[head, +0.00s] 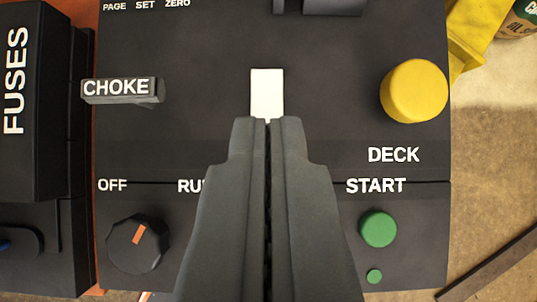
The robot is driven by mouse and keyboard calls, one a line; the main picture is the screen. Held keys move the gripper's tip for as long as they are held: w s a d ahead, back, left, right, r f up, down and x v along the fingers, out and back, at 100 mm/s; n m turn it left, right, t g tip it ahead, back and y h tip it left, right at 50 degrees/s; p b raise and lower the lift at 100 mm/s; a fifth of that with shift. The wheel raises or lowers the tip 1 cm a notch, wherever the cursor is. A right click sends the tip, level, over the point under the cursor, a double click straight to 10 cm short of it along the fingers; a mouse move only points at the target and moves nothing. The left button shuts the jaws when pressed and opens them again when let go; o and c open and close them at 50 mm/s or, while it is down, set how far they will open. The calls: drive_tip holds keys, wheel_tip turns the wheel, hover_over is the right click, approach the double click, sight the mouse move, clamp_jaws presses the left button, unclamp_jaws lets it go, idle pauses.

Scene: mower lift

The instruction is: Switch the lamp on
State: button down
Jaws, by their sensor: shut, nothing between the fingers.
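My gripper (268,122) is shut and empty, its two dark fingers pressed together, reaching up the middle of the picture over a black control panel (330,75). A small white upright rectangle (267,90), like a rocker or lever, shows right at the fingertips. The tips overlap its lower end in the picture; I cannot tell whether they touch it. No label beside it is visible, and no lamp can be made out. The fingers hide part of the panel below.
A CHOKE lever (118,89) is at left, a yellow DECK knob (414,91) at right. A dark knob with an orange mark (138,243) is lower left. A green START button (378,229) is lower right. A FUSES box (35,100) stands at the left edge.

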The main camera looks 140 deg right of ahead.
sight(268, 107)
drive_tip(key=x, duration=0.4)
drive_tip(key=shift+w+f, duration=0.2)
drive_tip(key=shift+f, duration=0.1)
drive_tip(key=f, duration=0.3)
drive_tip(key=shift+s, duration=0.35)
drive_tip(key=shift+f, duration=0.3)
drive_tip(key=shift+s+f, duration=0.1)
drive_tip(key=shift+f, duration=0.2)
drive_tip(key=shift+r, duration=0.15)
drive_tip(key=shift+r, duration=0.65)
